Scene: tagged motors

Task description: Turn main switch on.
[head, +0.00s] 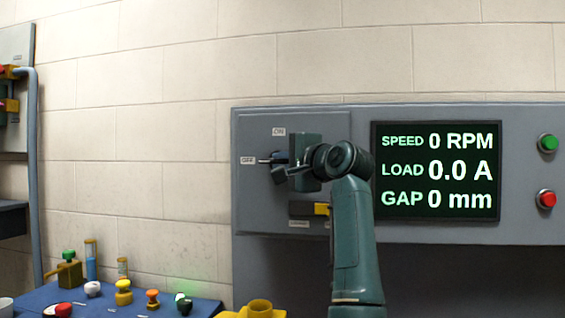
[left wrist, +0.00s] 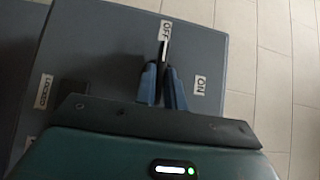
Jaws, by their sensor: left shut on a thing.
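The main switch's handle (head: 263,161) points left at the OFF label (head: 247,160) on the grey panel (head: 255,205). The ON label (head: 279,131) is above the switch. My left gripper (head: 277,167) is shut on the handle. In the left wrist view, the dark handle (left wrist: 163,50) sticks out between the two blue fingers (left wrist: 161,76) toward the OFF label (left wrist: 165,30); the ON label (left wrist: 200,85) is off to the right. The gripper body hides the switch's base. My right gripper is not in view.
A display (head: 436,171) reads 0 RPM, 0.0 A and 0 mm. Green (head: 548,143) and red (head: 546,199) buttons sit right of it. A yellow part (head: 321,208) is below the switch. A blue table (head: 38,297) with several knobs stands at lower left.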

